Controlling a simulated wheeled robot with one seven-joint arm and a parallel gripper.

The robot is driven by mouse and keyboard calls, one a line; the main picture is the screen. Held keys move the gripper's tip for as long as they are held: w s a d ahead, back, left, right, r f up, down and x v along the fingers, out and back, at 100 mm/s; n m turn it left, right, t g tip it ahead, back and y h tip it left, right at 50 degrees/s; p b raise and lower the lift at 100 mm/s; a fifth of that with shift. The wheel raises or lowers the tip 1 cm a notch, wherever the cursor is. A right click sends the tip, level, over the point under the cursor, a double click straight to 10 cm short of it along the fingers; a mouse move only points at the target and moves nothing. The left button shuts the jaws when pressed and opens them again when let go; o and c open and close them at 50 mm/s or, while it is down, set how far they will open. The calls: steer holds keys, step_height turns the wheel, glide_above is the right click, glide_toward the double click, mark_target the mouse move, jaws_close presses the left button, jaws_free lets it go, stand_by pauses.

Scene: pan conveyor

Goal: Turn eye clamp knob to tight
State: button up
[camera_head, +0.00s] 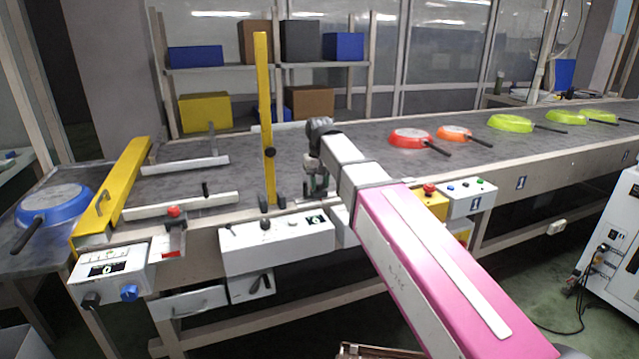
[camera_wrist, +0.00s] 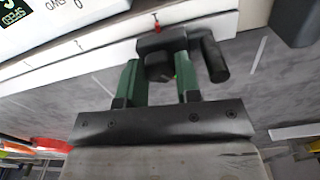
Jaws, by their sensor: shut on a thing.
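In the wrist view, the green fingers of my gripper (camera_wrist: 159,75) stand either side of a black knob (camera_wrist: 160,66) and are shut on it. The knob's dark body spreads beyond the fingers, with a thick bent lever (camera_wrist: 212,56) on the right. It looks like the eye clamp knob, but no tight or loose mark can be read. In the head view, my gripper (camera_head: 316,188) reaches down at the conveyor's near edge, right of the yellow upright post (camera_head: 266,110). The knob is hidden there by my gripper and arm.
A white control box (camera_head: 275,243) hangs on the conveyor's near side, close to my gripper. Red (camera_head: 408,138), orange and green pans sit along the belt to the right. A blue pan (camera_head: 55,203) is at the far left. The belt behind the post is bare.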

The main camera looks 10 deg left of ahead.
mark_target(319, 184)
steer(key=m, duration=0.5)
steer(key=shift+m, duration=0.3)
stand_by(0.5)
steer(key=o, duration=0.9)
steer(key=shift+r, duration=0.1)
step_height(319, 184, up, 11)
steer(key=shift+f, duration=0.2)
